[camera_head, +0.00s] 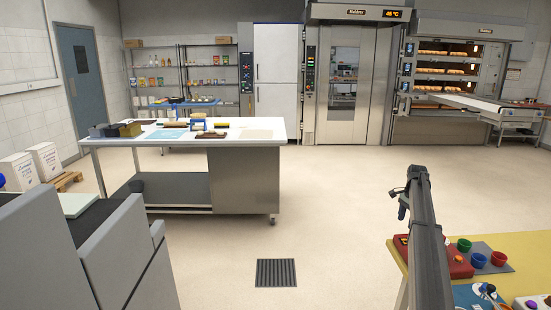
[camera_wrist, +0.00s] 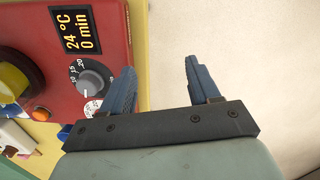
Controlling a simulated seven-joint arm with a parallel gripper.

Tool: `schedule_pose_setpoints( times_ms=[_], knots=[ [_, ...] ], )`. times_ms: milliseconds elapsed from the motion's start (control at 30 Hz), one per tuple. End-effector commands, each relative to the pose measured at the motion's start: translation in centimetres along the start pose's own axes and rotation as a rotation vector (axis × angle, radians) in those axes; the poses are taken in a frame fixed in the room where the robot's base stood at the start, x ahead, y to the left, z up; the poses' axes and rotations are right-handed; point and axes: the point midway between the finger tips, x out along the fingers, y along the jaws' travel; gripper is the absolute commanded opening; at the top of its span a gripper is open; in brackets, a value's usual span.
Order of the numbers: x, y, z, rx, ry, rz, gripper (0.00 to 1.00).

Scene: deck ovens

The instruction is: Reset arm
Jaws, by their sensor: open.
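My gripper (camera_wrist: 159,75) is open and empty in the wrist view, with its two blue fingers apart. Its left finger lies in front of the right edge of a red control box (camera_wrist: 95,15); I cannot tell whether they touch. The box has a display reading 24 °C and 0 min, and a grey dial (camera_wrist: 95,78). In the head view my dark arm reaches up at the right, and my gripper (camera_head: 402,203) is small beside it, left of the yellow table (camera_head: 520,287). The red control box (camera_head: 460,264) sits on that table, partly hidden by my arm.
Coloured bowls (camera_head: 478,260) stand on a grey mat on the yellow table. A steel worktable (camera_head: 245,178) with items stands at left centre. Deck ovens (camera_head: 445,70) with loaves and a sloping loader (camera_head: 480,104) are at the back right. The middle floor is clear around a drain grate (camera_head: 276,272).

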Motion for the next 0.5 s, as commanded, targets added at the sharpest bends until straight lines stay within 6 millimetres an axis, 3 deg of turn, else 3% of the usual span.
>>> schedule_pose_setpoints(
  times_ms=[100,300,367,500],
  knots=[
    [4.4,-3.4,3.1,-0.09,-0.012,0.01,0.61],
    [10.8,-7.0,7.8,-0.215,-0.028,0.024,0.61],
    [12.9,-7.1,9.2,-0.249,-0.033,0.031,0.61],
    [17.8,-5.1,12.4,-0.316,-0.049,0.052,0.61]
  ],
)
